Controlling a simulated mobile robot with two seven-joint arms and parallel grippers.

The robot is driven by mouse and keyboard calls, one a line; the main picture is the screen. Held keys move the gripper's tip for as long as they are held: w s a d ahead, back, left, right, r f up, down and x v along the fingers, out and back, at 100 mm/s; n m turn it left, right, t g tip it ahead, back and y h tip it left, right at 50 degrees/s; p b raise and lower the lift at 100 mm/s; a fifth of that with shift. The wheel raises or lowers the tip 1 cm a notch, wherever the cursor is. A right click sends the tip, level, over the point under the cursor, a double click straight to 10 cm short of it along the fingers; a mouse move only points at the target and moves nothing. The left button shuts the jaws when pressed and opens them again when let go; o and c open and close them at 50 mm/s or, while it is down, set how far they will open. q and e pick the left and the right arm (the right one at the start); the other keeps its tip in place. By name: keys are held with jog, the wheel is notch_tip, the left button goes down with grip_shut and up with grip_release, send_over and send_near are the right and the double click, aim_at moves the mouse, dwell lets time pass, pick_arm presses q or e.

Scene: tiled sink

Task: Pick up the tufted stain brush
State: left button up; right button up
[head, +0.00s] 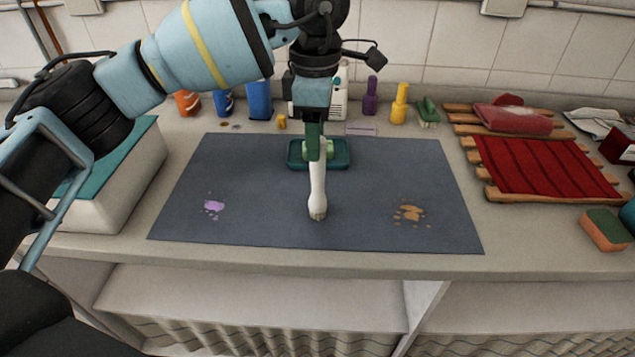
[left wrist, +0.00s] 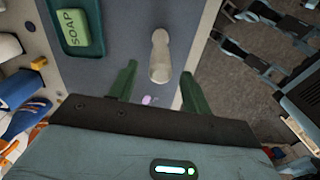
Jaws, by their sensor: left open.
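The tufted stain brush (head: 318,192) is pale, with a tan tuft at its near end. It lies on the dark grey mat (head: 255,180), between a purple stain (head: 213,207) and an orange-brown stain (head: 410,213). My left gripper (head: 314,157) points down at the brush's far end, its green fingers overlapping the handle in the head view. In the left wrist view, the brush (left wrist: 159,52) shows between and beyond the two spread fingertips (left wrist: 159,69). Nothing is gripped. I cannot tell the exact height gap. My right gripper is not in view.
A teal soap dish (head: 342,160) sits just behind the brush, close to my left gripper. Several bottles, including a yellow one (head: 399,104), stand along the back wall. A red cloth on a wooden rack (head: 487,195) and a sponge (head: 604,231) are at right. A white bin (head: 100,208) is at left.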

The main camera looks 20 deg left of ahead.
aim_at(318, 180)
pick_arm(q)
jog(key=f, duration=0.3)
jog(key=shift+d+f, duration=0.2)
jog(key=shift+f, duration=0.2)
jog(key=shift+c, duration=0.4)
grip_shut()
